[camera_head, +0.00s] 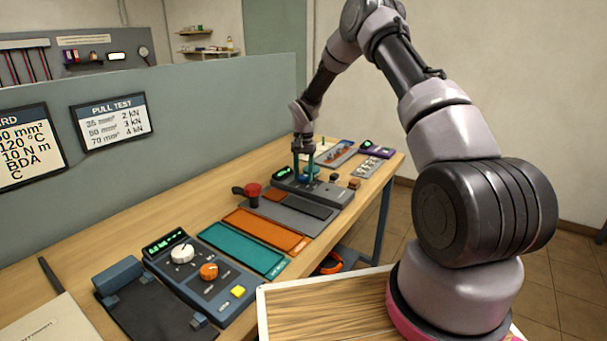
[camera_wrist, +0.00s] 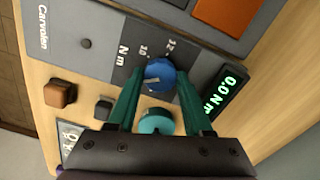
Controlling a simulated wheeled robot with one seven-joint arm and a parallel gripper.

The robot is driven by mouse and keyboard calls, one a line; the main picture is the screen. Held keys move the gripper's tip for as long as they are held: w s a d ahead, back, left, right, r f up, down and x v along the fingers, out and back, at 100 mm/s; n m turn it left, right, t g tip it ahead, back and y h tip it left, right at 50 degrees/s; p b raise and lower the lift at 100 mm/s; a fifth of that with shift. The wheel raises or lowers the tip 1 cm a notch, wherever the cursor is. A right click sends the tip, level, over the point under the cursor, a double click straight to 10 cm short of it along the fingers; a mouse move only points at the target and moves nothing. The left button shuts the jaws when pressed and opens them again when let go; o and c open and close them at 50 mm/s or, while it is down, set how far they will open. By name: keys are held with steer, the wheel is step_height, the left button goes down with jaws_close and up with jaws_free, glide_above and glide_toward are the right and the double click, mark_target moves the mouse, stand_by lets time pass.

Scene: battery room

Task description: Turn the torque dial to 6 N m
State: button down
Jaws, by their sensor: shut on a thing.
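The blue torque dial (camera_wrist: 160,77) sits on a grey panel marked N m, with the numbers 10 and 12 showing beside it. A pale pointer line shows on its face; its exact setting is hard to read. The panel's green display (camera_wrist: 226,93) reads 0.0 N m. My gripper (camera_wrist: 160,75) points down with its two green fingers on either side of the dial, shut on it. In the head view my gripper (camera_head: 306,172) is at the grey torque unit (camera_head: 330,194) and partly hides the dial.
A teal round part (camera_wrist: 157,121) lies close by the dial. A red mushroom knob (camera_head: 252,190), an orange tray (camera_head: 265,230) and a teal tray (camera_head: 240,251) are nearer on the bench. A control box (camera_head: 205,272) with white and orange knobs stands further left.

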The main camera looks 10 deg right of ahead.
mark_target(303, 176)
steer(key=n, duration=1.1)
stand_by(0.3)
steer(key=shift+n, duration=0.4)
steer(key=shift+c, duration=1.5)
jaws_free()
steer(key=shift+r, duration=0.1)
step_height(303, 176, up, 11)
steer(key=shift+f, duration=0.2)
